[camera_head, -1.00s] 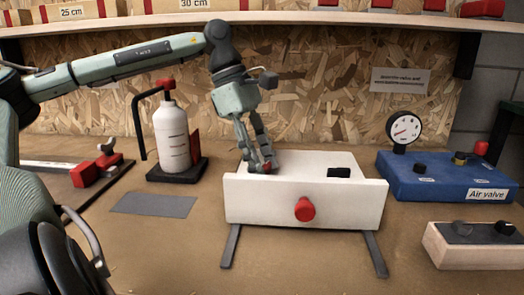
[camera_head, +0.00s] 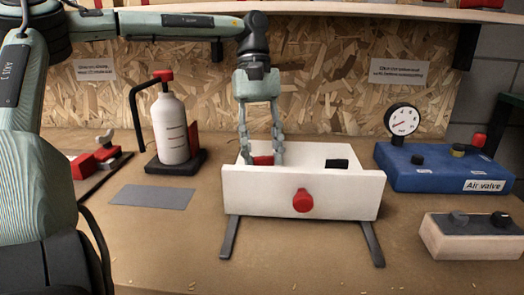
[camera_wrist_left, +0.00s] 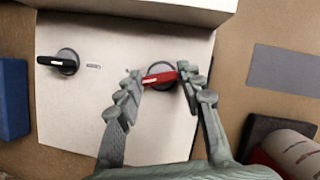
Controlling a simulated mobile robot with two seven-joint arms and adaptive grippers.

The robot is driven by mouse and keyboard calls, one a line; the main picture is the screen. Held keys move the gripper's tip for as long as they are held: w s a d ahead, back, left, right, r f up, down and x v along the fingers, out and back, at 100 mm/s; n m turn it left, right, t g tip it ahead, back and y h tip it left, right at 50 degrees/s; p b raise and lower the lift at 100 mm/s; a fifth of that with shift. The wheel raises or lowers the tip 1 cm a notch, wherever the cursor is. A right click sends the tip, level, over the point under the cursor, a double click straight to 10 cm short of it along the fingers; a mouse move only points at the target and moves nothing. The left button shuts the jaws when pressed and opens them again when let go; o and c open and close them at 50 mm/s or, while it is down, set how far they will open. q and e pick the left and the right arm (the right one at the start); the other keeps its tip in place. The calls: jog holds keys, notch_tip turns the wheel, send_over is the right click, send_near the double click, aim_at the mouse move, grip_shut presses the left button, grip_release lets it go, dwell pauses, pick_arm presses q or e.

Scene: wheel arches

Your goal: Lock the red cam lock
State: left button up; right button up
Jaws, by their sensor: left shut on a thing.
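The red cam lock (camera_head: 262,160) is a red lever on a dark round base, set in the top of a white box (camera_head: 270,188). In the left wrist view the red lever (camera_wrist_left: 158,79) lies nearly crosswise with a slight tilt. My left gripper (camera_head: 262,158) points down over it, with one finger at each end of the lever. In the left wrist view the left gripper (camera_wrist_left: 161,77) is shut on the lever, the fingers held apart by it. A black lever (camera_wrist_left: 62,62) on the same top stands clear of the fingers. My right gripper is not in view.
A red knob (camera_head: 302,200) sticks out of the box front. A white bottle (camera_head: 171,132) with a red pump stands at left, near a grey mat (camera_head: 152,197). A blue air valve block (camera_head: 440,174) with a gauge is at right. The bench front is clear.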

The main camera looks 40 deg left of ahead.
pick_arm(q)
jog(key=shift+m, duration=0.6)
jog(key=shift+g+y, duration=0.3)
jog(key=o, duration=1.2)
jog(key=shift+c, duration=0.2)
jog(key=shift+r, duration=0.1)
notch_tip(320, 180, up, 10)
